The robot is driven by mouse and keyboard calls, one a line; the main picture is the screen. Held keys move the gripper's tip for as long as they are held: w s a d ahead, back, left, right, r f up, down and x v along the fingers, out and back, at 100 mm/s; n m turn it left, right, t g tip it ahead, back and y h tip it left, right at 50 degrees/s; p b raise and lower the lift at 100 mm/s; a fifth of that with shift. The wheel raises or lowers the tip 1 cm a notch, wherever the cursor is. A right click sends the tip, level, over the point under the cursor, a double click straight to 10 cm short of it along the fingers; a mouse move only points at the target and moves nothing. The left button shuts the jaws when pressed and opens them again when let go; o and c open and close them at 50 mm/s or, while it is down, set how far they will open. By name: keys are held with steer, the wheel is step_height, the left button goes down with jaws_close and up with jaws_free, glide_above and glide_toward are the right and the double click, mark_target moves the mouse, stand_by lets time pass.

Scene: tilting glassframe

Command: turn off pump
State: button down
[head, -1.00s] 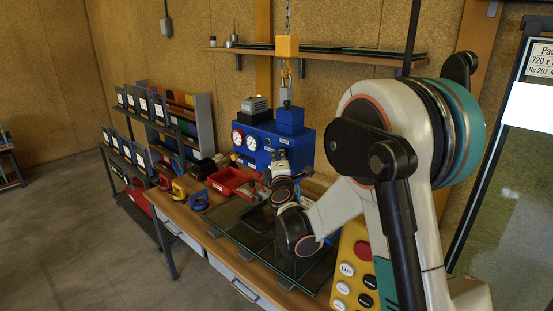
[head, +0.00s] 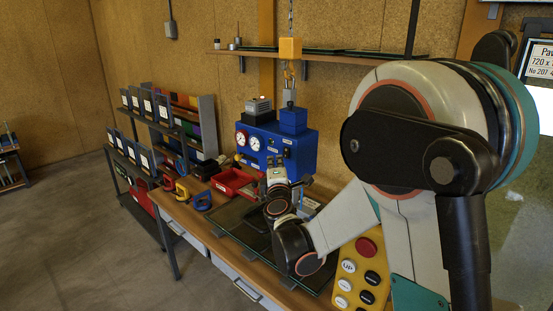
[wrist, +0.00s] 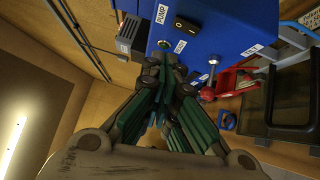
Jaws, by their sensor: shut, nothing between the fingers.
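The blue pump box (head: 300,150) stands on the bench in the head view, with two round white gauges on its front. In the wrist view its blue face (wrist: 235,25) fills the top right. A black rocker switch (wrist: 186,25) sits on that face beside a white PUMP label (wrist: 161,14). A round metal button or knob (wrist: 164,43) is below it, by another small label. My gripper (wrist: 165,64) is shut and empty, its fingertips just below the knob in the picture. I cannot tell whether they touch the box. In the head view my wrist hides part of the box's lower front.
A red tray (head: 228,182) and several clamps lie left of the box. Dark glass (head: 236,216) lies on the bench in front. A chain hoist's yellow block (head: 290,48) hangs above the box. A yellow button panel (head: 361,272) is at lower right.

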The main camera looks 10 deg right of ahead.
steer(key=shift+s+a+r, duration=0.1)
steer(key=shift+s+a, duration=0.1)
steer(key=shift+s, duration=0.7)
steer(key=shift+s+a+r, duration=0.1)
steer(key=shift+s+a, duration=0.05)
steer(key=shift+s, duration=0.75)
steer(key=shift+s+a+r, duration=0.1)
steer(key=shift+s+a, duration=0.1)
steer(key=shift+s, duration=0.7)
